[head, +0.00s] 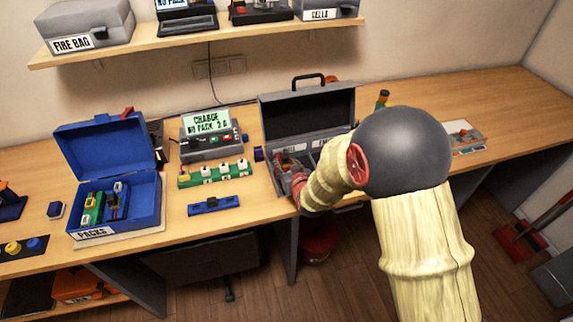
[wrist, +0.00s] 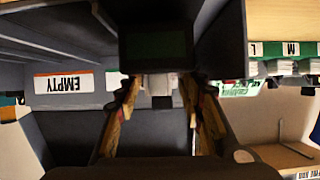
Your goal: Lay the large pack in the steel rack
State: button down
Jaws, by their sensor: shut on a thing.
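The open grey metal case (head: 317,104), which I take for the steel rack, stands mid-bench with its lid raised. My gripper (head: 290,174) is at the left end of the case, over its front edge. In the wrist view my gripper (wrist: 160,92) is shut on a dark block (wrist: 155,45), which looks like the large pack; its size and far end are unclear. An upside-down EMPTY label (wrist: 67,82) shows on a grey wall to the left. My arm hides the right front of the case. I cannot tell whether the block touches the case floor.
A blue PACKS box (head: 115,200) with several packs stands open at left. The charger (head: 208,145), a green strip (head: 214,176) and a blue holder (head: 213,204) lie between box and case. A shelf (head: 190,43) runs above.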

jog(key=shift+f+b, duration=0.4)
jog(key=shift+b, duration=0.1)
dwell(0.3)
jog(key=c, duration=1.5)
grip_release()
jog(key=o, duration=0.4)
jog(key=shift+f, duration=0.1)
jog(key=shift+o, duration=0.2)
jog(key=shift+s+f, duration=0.1)
jog(key=shift+f, duration=0.05)
jog(key=v, duration=1.2)
jog(key=shift+r, duration=0.2)
jog(key=shift+d, duration=0.1)
